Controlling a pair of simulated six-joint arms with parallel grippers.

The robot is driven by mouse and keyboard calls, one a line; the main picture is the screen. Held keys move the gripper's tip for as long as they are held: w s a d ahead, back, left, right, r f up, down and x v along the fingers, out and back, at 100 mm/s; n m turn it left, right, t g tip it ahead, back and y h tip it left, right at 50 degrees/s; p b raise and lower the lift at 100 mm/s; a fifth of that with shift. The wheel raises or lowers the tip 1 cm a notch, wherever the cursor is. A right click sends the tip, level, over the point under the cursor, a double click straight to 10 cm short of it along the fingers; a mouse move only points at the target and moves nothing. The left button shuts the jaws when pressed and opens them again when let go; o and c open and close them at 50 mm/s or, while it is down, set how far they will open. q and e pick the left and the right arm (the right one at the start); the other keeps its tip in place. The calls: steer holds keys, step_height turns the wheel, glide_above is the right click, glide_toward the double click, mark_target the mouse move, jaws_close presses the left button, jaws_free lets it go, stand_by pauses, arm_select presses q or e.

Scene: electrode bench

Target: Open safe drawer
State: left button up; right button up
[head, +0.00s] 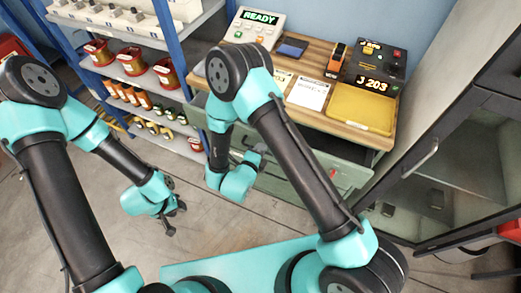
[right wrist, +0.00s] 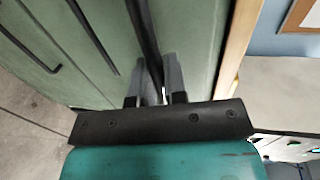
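The bench's green drawer fronts (head: 335,170) lie under the wooden top in the head view. In the right wrist view the green fronts (right wrist: 100,15) carry several dark bar handles. The bar handle (right wrist: 144,30) nearest the wooden edge runs between the two fingers of my right gripper (right wrist: 155,80). The fingers lie close on either side of it; I cannot tell whether they press on it. My left gripper (head: 176,217) is open and empty above the floor, away from the bench.
The bench top (head: 305,60) bears a READY panel (head: 258,22), a yellow tray (head: 360,108) and a J 203 display (head: 378,85). Blue-framed shelves (head: 165,70) with red and orange containers stand left. A glass-fronted cabinet (head: 450,150) stands right. The floor (head: 110,220) below is clear.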

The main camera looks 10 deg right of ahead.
jaws_close()
